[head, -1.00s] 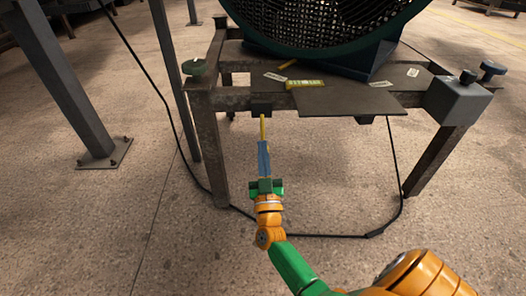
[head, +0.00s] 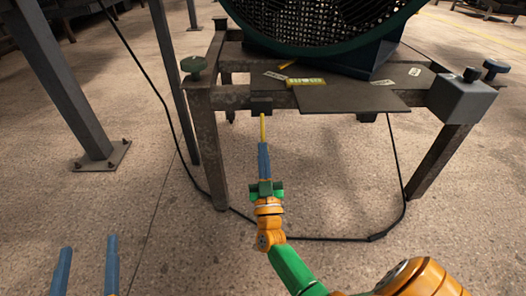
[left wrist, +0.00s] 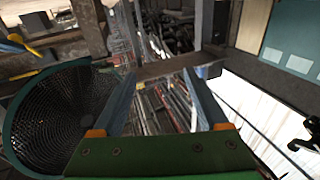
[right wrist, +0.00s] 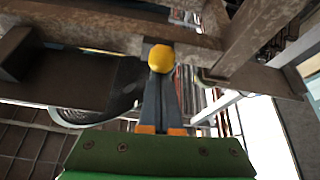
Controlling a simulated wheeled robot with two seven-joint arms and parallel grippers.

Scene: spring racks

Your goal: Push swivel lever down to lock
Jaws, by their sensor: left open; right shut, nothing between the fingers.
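The yellow swivel lever (head: 262,128) shows below a dark block (head: 261,104) on the front rail of the metal stand. Its rounded yellow end also shows in the right wrist view (right wrist: 161,58). My right gripper (head: 263,146) is shut and empty, with its blue fingertips right at the lever's lower end in the picture. Whether they touch it I cannot tell. The fingertips hide part of the lever in the right wrist view. My left gripper (head: 86,248) is open and empty at the lower left, over the floor and well away from the lever.
The metal stand (head: 205,140) carries a large round fan (head: 318,30) and a plate (head: 350,97). A grey box (head: 462,98) sits at its right corner. A grey post (head: 75,85) stands at left. A black cable (head: 300,235) lies on the floor.

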